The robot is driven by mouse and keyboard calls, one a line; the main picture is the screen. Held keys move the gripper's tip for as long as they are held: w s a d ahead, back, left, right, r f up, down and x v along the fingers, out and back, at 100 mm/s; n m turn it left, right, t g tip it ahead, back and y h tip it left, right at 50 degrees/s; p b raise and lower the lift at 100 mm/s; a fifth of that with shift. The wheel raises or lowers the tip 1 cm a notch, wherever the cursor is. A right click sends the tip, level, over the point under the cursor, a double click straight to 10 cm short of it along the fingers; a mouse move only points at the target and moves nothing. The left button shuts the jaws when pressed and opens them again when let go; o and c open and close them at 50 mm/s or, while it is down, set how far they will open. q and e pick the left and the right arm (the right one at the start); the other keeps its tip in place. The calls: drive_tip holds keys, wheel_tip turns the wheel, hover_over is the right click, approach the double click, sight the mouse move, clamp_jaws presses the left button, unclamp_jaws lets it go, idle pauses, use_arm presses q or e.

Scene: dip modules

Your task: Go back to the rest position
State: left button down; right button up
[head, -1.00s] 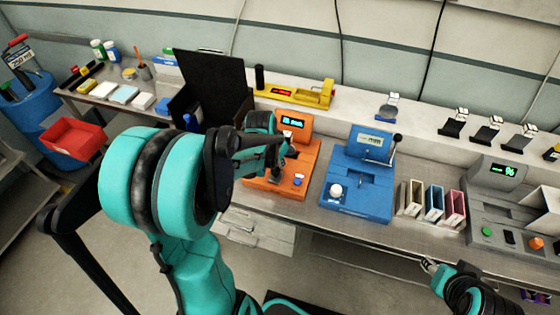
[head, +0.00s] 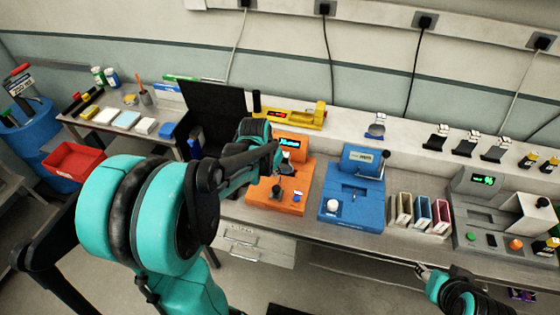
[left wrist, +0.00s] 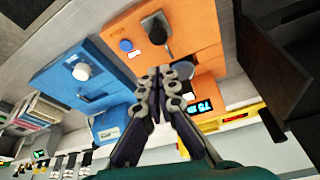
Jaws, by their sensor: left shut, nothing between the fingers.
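My left gripper (head: 274,154) reaches in from the left in the head view, in front of the orange machine (head: 284,190). In the left wrist view the left gripper (left wrist: 160,75) is shut and empty, with its fingertips together near the orange machine (left wrist: 200,40). I cannot tell whether they touch it. My right gripper (head: 421,271) is at the bench's front edge at the lower right of the head view. Its fingers are too small to judge.
A blue machine (head: 352,207) stands right of the orange one, then several coloured holders (head: 420,212) and a grey device (head: 482,205). A black panel (head: 214,112) stands to the left and a yellow device (head: 300,117) behind. A red bin (head: 75,161) is at far left. The floor in front is open.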

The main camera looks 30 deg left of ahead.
use_arm(q)
drive_tip(key=s+d+f+t+b, duration=0.3)
drive_tip(key=s+d+b, duration=0.8)
drive_tip(key=s+d, duration=0.2)
drive_tip(key=shift+s+f, duration=0.4)
drive_tip(key=shift+s, duration=0.4)
